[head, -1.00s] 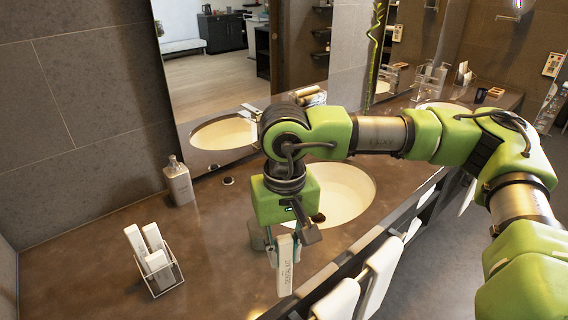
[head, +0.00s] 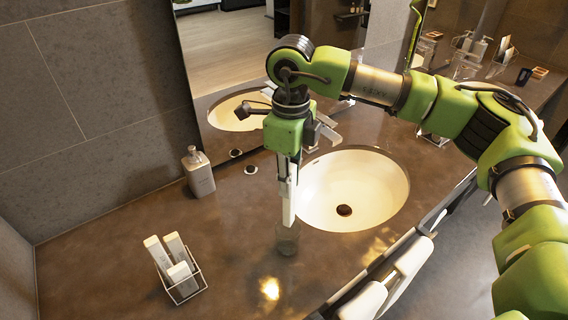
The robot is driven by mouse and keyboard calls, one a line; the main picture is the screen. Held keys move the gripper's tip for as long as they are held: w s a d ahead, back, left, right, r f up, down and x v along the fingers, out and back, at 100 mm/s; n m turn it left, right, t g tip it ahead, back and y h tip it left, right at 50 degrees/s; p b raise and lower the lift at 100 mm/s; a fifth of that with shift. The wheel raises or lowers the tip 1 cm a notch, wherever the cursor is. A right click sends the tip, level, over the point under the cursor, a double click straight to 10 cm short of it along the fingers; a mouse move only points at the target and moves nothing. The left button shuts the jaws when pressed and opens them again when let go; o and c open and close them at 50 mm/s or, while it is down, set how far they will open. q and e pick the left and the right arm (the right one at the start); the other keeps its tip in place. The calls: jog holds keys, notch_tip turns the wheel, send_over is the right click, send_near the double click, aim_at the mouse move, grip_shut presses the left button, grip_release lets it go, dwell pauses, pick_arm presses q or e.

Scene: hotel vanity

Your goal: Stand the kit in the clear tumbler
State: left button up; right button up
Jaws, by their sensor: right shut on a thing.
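The kit (head: 289,205) is a slim white box, held upright in my right gripper (head: 287,172). The gripper is shut on its upper part. The clear tumbler (head: 287,243) stands on the brown counter directly below the kit in the picture, left of the basin. The kit's lower end meets the tumbler's rim in this view; I cannot tell whether it is just above or slightly inside. My left gripper is not in view.
A wire holder (head: 186,291) with white packets (head: 157,252) stands at the front left. A soap bottle (head: 199,172) is near the mirror. The basin (head: 352,190) lies right of the tumbler. White towels (head: 412,257) hang at the counter's front edge. The counter's left middle is clear.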

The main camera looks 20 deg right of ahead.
aim_at(288, 210)
jog(key=shift+m, duration=0.4)
jog(key=shift+f+b, duration=2.3)
jog(key=shift+f, duration=0.75)
jog(key=shift+w+f+b, duration=0.1)
jog(key=shift+f+b, duration=1.65)
jog(key=shift+f, duration=0.25)
jog(key=o, duration=0.9)
